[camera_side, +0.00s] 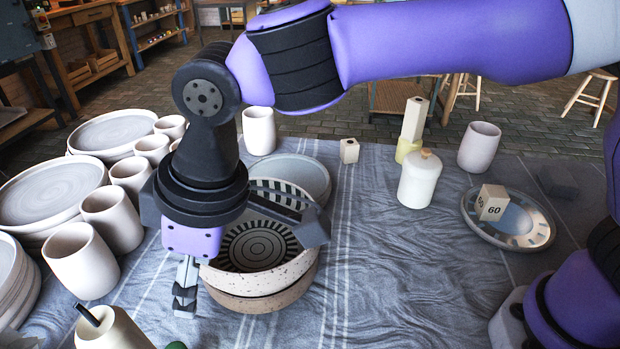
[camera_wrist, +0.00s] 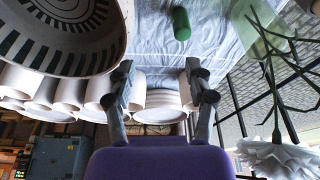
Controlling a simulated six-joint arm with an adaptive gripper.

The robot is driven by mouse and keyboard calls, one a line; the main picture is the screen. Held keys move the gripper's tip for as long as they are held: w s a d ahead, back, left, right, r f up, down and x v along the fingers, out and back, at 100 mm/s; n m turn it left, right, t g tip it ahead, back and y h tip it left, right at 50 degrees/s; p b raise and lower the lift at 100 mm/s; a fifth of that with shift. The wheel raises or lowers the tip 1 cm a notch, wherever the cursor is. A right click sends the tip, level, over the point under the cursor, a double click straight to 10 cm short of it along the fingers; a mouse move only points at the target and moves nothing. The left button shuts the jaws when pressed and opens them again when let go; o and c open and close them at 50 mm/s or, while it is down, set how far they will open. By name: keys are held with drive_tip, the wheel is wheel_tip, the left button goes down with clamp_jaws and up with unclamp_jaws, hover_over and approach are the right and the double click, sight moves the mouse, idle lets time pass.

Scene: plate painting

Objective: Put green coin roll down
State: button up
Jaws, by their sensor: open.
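The green coin roll (camera_wrist: 181,23) lies on the cloth in the wrist view, near the top edge and beyond my fingertips. In the side view only a small green piece (camera_side: 175,345) shows at the bottom edge, and the rest is cut off. My gripper (camera_side: 185,300) points down just left of the stacked bowls in the side view. In the wrist view my gripper (camera_wrist: 159,84) has its two fingers wide apart with nothing between them. The roll is apart from both fingers.
A speckled striped bowl (camera_side: 290,262) sits on a brown one close beside my gripper. Pale cups (camera_side: 82,262) and stacked plates (camera_side: 50,190) crowd the left. A white jar (camera_side: 420,180) and a plate with a "60" block (camera_side: 493,203) stand right. The front-centre cloth (camera_side: 390,300) is clear.

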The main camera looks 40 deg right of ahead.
drive_tip(key=w+d+r+m+t, duration=0.1)
drive_tip(key=d+r+m, duration=0.1)
drive_tip(key=d, duration=0.4)
drive_tip(key=w+d+r+m, duration=0.1)
drive_tip(key=w+d+r, duration=0.15)
drive_tip(key=d, duration=0.35)
drive_tip(key=s+d+m+t+h, duration=0.1)
drive_tip(key=s+d+m, duration=0.2)
drive_tip(key=d, duration=0.7)
drive_tip(key=s+d+f+m+t+h, duration=0.1)
drive_tip(key=s+d+m, duration=0.3)
drive_tip(key=s+d, duration=0.3)
drive_tip(key=d, duration=0.4)
drive_tip(key=shift+s+d+f+m+t+h, duration=0.15)
drive_tip(key=shift+s+f+m+t+h, duration=0.15)
drive_tip(key=shift+s+h, duration=0.1)
drive_tip(key=shift+w+r, duration=0.1)
